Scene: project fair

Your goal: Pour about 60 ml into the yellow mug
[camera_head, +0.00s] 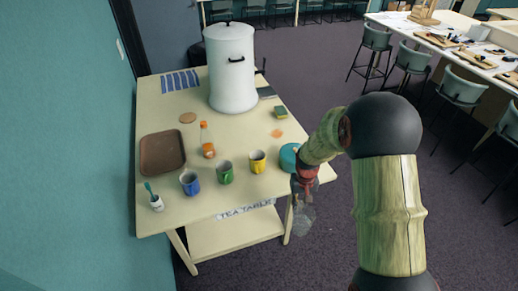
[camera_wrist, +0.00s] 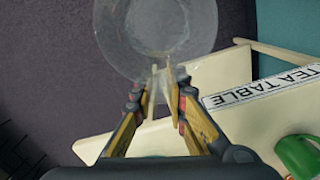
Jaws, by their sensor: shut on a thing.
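The yellow mug (camera_head: 257,162) stands on the tea table, right of the green mug (camera_head: 225,172) and the blue mug (camera_head: 190,183). My gripper (camera_head: 304,188) is off the table's front right corner, to the right of the yellow mug and nearer the camera. It is shut on a clear jug (camera_head: 303,218), which hangs over the floor, apart from the table. In the wrist view, my gripper (camera_wrist: 161,88) grips the clear jug (camera_wrist: 155,25) by its side; the round opening or base shows. I cannot tell how much liquid is in it. The yellow mug is not visible there.
A teal round thing (camera_head: 289,157) stands at the table's right edge, partly behind my arm. A white urn (camera_head: 231,70), an orange-capped bottle (camera_head: 207,142), a brown tray (camera_head: 162,153) and a small cup with a brush (camera_head: 155,202) share the tea table (camera_head: 240,196).

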